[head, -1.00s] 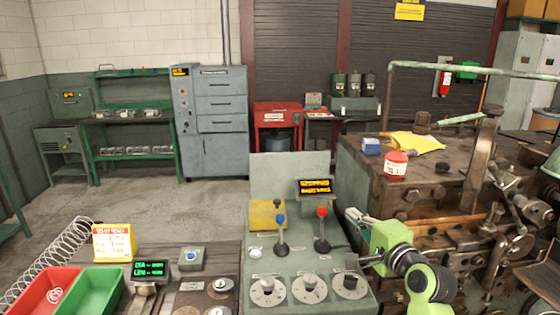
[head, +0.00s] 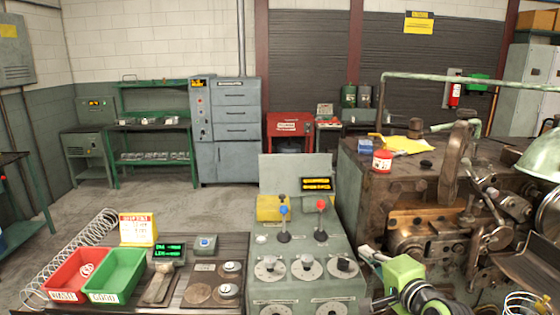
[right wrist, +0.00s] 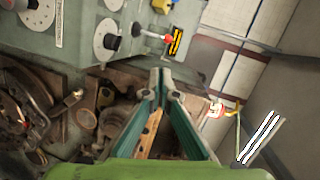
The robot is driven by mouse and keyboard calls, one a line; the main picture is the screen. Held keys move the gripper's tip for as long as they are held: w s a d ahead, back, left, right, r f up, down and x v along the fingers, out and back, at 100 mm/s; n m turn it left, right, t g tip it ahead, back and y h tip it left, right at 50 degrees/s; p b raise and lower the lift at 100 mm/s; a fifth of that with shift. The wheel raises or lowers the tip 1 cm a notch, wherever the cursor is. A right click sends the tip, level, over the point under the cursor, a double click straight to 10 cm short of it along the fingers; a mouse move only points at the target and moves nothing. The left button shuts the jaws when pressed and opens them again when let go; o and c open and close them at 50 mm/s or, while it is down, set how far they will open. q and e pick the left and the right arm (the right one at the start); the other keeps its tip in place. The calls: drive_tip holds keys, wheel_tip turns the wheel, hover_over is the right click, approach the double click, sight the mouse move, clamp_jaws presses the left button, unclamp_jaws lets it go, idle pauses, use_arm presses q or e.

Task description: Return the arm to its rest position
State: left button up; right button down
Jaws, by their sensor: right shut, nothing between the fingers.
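My right gripper (head: 370,254) shows at the lower right in the head view, on my green wrist, beside the right edge of the grey-green control panel (head: 342,240). In the right wrist view, its two green fingers (right wrist: 163,82) come together at their tips, shut and empty. It is apart from the panel's levers. The red-knob lever (head: 321,222) and blue-knob lever (head: 284,225) stand upright on the panel. My left gripper is not in view.
The dark coiler machine (head: 400,185) stands close on the right, with a red-and-white can (head: 382,161) on top. A red bin (head: 62,287) and green bin (head: 122,268) sit on the bench at the lower left. Open floor lies behind.

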drive_tip(key=s+a+f+n+g+h, duration=0.15)
drive_tip(key=s+f+n+g, duration=0.5)
drive_tip(key=s+f, duration=1)
drive_tip(key=s+f+n+g+h, duration=0.1)
drive_tip(key=s+f+n+g, duration=0.3)
drive_tip(key=s, duration=0.8)
drive_tip(key=s+f+n+g+h, duration=0.1)
drive_tip(key=s+f+n, duration=0.4)
drive_tip(key=s, duration=0.6)
wheel_tip(320, 180, down, 30)
drive_tip(key=s+g+b, duration=0.1)
drive_tip(key=s+b, duration=0.1)
drive_tip(key=b, duration=0.1)
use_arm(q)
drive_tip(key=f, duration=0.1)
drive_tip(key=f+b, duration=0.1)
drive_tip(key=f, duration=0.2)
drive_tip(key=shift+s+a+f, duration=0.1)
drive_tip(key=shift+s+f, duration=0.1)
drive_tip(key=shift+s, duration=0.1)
use_arm(e)
drive_tip(key=s+d+f, duration=0.2)
drive_tip(key=s+f, duration=0.6)
drive_tip(key=s+d+f+g, duration=0.1)
drive_tip(key=s+f, duration=0.7)
drive_tip(key=f, duration=0.1)
drive_tip(key=shift+s+d, duration=0.35)
drive_tip(key=shift+d, duration=0.05)
